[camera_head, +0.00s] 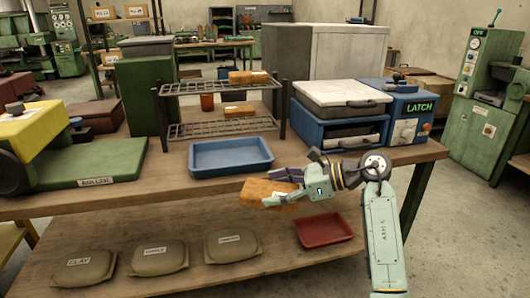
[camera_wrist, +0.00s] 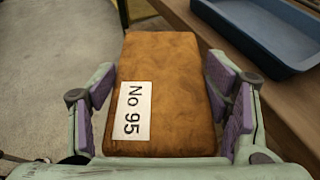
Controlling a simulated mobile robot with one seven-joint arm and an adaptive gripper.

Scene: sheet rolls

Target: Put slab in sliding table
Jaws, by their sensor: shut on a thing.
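An orange-brown slab (camera_head: 262,193) is held in my gripper (camera_head: 284,194), in front of the table's front edge and above the lower shelf. In the wrist view the slab (camera_wrist: 165,95) lies between the two purple-padded fingers and bears a white "No 95" label. A gap shows beside parts of the pads. A flat green bed (camera_head: 95,163) with a small front label lies at the left of the table, beside a yellow-covered machine (camera_head: 32,130). I cannot read that label surely or tell whether this is the sliding table.
A blue tray (camera_head: 230,157) sits near the front edge, also in the wrist view (camera_wrist: 262,38). A wire rack (camera_head: 178,131) behind it holds two more orange-brown blocks. A blue "LATCH" machine (camera_head: 404,107) stands right. Several bags and a red tray (camera_head: 325,231) lie below.

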